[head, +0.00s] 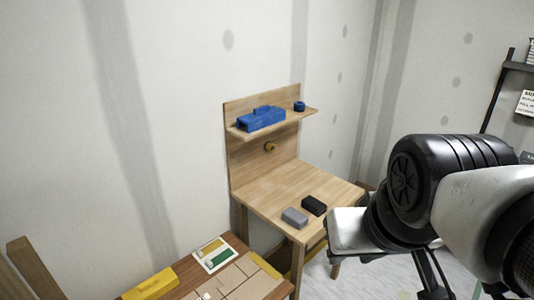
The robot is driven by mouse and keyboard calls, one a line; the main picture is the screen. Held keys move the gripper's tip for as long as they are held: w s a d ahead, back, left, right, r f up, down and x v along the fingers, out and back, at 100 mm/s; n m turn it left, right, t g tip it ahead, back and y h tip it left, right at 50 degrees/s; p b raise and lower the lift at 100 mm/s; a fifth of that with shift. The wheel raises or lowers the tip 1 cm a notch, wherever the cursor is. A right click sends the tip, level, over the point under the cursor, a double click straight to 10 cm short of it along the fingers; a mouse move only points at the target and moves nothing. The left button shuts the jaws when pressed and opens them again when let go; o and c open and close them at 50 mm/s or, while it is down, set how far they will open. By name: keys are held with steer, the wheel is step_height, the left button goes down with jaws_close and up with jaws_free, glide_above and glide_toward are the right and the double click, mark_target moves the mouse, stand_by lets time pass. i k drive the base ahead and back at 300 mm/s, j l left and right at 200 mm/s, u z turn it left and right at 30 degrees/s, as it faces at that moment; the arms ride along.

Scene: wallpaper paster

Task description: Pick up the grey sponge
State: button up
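The grey sponge (295,217) looks like a small light-grey block. It lies flat near the front edge of the wooden workbench (268,193), with its top uncovered. My arm comes in from the right, and its white end part, which seems to be my gripper (350,232), is to the right of the sponge. A gap shows between them in the picture. The fingers cannot be made out clearly, so their opening cannot be told. Nothing is seen held.
A black block (314,205) lies close behind and right of the sponge. The bench's raised shelf (290,122) bears a blue tool (261,118) and a small blue ring-like item (299,106). A lower table (281,291) at the front holds a yellow case (150,284) and cards.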

mark_target(291, 216)
steer(key=u, duration=1.6)
steer(key=z, duration=1.6)
steer(key=i+l+u, duration=0.15)
steer(key=u, duration=0.8)
steer(key=i+l+u, duration=0.15)
steer(key=l+u, duration=0.65)
steer(key=l, duration=0.15)
steer(key=i+l+u, duration=0.1)
steer(key=l, duration=0.85)
steer(key=l+u, duration=0.1)
steer(key=l, duration=0.8)
